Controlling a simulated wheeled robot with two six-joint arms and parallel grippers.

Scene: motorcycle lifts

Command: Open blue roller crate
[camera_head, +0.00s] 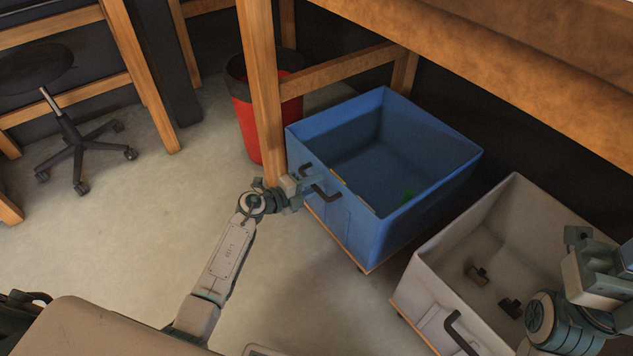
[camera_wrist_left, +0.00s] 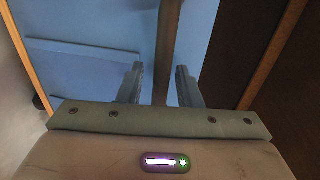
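The blue roller crate (camera_head: 350,215) stands at the bench, open at the top, on a wooden base. A small green thing lies inside. Its dark handle (camera_head: 327,193) is on the side facing me. My left gripper (camera_head: 312,188) is at this handle. In the left wrist view, the fingers of my left gripper (camera_wrist_left: 158,85) stand apart on either side of the dark handle bar (camera_wrist_left: 168,45), with gaps visible. The crate's blue wall (camera_wrist_left: 90,65) fills the background there. Parts of my right arm show at the right, over the grey crate; its fingertips are not clear.
A grey crate (camera_head: 440,300) with a dark handle and dark parts inside stands to the right. A wooden bench leg (camera_head: 262,90) rises close to the blue crate's left corner. A red bin (camera_head: 245,125) is behind the leg. The floor on the left is clear up to a stool (camera_head: 75,140).

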